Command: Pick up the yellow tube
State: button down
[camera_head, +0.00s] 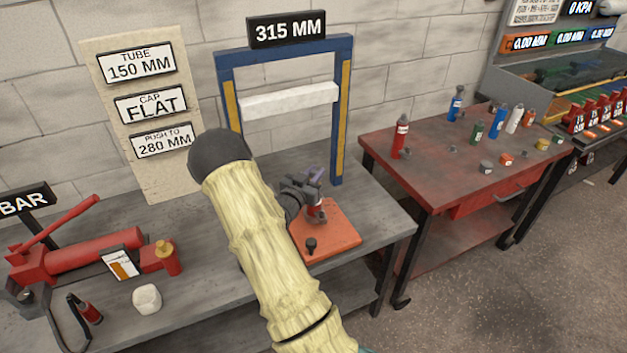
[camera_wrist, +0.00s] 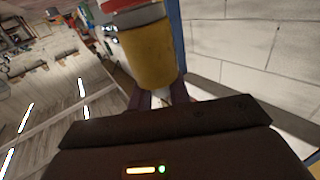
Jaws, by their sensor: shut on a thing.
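The yellow tube (camera_wrist: 150,58) fills the upper middle of the wrist view, its end at the fingers of my gripper (camera_wrist: 165,97). A grey ring and a red part adjoin the tube's other end. In the head view my gripper (camera_head: 311,182) is over the orange plate (camera_head: 335,236) on the bench, right above a small red cylinder (camera_head: 317,213). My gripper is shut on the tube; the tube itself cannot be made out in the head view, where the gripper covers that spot.
The blue press frame (camera_head: 337,120) with a white crossbar stands close behind my gripper. A small dark knob (camera_head: 311,244) is on the orange plate. A red table (camera_head: 430,165) holds several bottles.

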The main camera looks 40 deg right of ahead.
notch_tip(320, 180, up, 10)
jog(key=shift+r+b, duration=0.1)
jog(key=shift+b, duration=0.2)
jog(key=shift+w+a, duration=0.1)
dwell(0.7)
